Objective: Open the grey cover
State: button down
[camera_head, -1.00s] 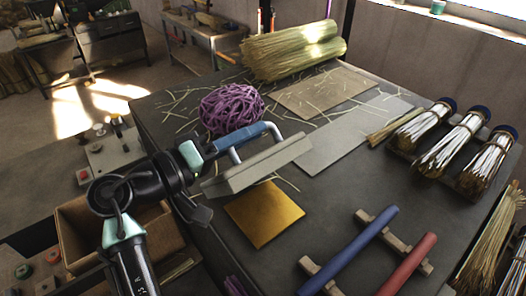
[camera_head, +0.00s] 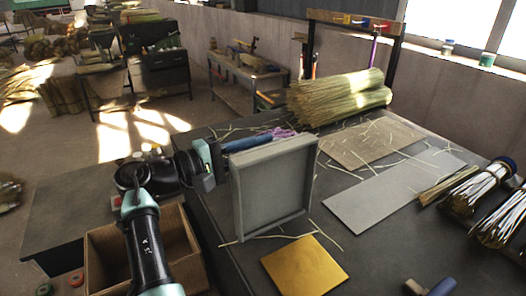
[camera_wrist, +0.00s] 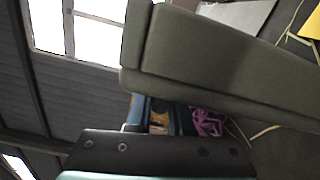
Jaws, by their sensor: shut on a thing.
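The grey cover (camera_head: 272,190) is tilted up nearly upright on the dark table, with its hollow, rimmed underside facing the head camera. Its blue handle (camera_head: 247,142) is on the far side, partly hidden behind the cover. My gripper (camera_head: 220,158) is at the left end of that handle and is shut on it. In the wrist view the grey cover (camera_wrist: 225,65) fills the upper right, with part of the blue handle (camera_wrist: 138,108) below it. I cannot tell whether the cover's lower edge touches the table.
A gold plate (camera_head: 305,264) lies in front of the cover. A purple tangle (camera_head: 283,133) is mostly hidden behind it. A grey sheet (camera_head: 385,195), a tan board (camera_head: 370,145) and a straw bundle (camera_head: 338,98) lie to the right and back. A cardboard box (camera_head: 103,257) stands below my arm.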

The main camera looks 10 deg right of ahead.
jog(key=shift+w+r, duration=0.15)
jog(key=shift+w, duration=0.1)
jog(key=shift+a, duration=0.1)
jog(key=c, duration=0.8)
grip_release()
jog(key=shift+s, duration=0.1)
jog(key=shift+c, duration=0.2)
jog(key=b+v, duration=0.5)
jog(key=v, duration=0.8)
jog(key=shift+c, duration=0.3)
